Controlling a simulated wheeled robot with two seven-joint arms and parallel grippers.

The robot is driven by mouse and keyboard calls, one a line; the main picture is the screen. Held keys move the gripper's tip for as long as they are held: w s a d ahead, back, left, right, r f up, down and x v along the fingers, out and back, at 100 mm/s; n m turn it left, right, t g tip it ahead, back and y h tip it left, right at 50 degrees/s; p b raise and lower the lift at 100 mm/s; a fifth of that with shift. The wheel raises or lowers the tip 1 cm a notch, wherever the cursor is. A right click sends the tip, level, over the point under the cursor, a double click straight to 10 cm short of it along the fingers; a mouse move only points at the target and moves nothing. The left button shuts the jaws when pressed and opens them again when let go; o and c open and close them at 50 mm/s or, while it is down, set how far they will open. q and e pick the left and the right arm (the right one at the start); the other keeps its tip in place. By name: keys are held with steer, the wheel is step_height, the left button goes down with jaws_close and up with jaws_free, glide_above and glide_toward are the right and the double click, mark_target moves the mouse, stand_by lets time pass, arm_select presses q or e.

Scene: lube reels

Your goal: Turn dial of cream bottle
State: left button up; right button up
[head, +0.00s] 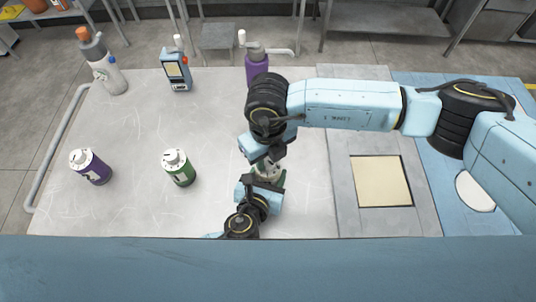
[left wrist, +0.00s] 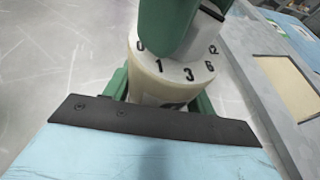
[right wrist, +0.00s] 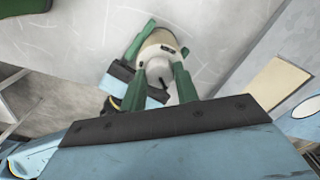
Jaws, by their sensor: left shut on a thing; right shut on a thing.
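The cream bottle (head: 268,173) stands on the table, mostly hidden between my two grippers in the head view. In the left wrist view its cream body (left wrist: 170,84) shows a dial collar with the numbers 0, 1, 3, 6 and 12. My left gripper (head: 266,184) is shut around the bottle's body from the near side. My right gripper (head: 268,158) reaches from above and its green fingers are shut on the dial knob, seen in the right wrist view (right wrist: 160,82). The knob is largely covered by the fingers.
A green bottle (head: 179,168) and a purple bottle (head: 91,167) stand to the left on the table. A grey-white bottle (head: 110,76), a blue device with a screen (head: 177,71) and a purple pump bottle (head: 257,68) stand at the back. A cream square panel (head: 381,181) lies at right.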

mark_target(268, 160)
steer(key=n, duration=0.6)
steer(key=shift+n, duration=0.3)
stand_by(0.4)
steer(key=o, duration=1)
step_height(268, 160, up, 12)
steer(key=shift+r, duration=0.1)
arm_select(q)
steer(key=o, duration=1.2)
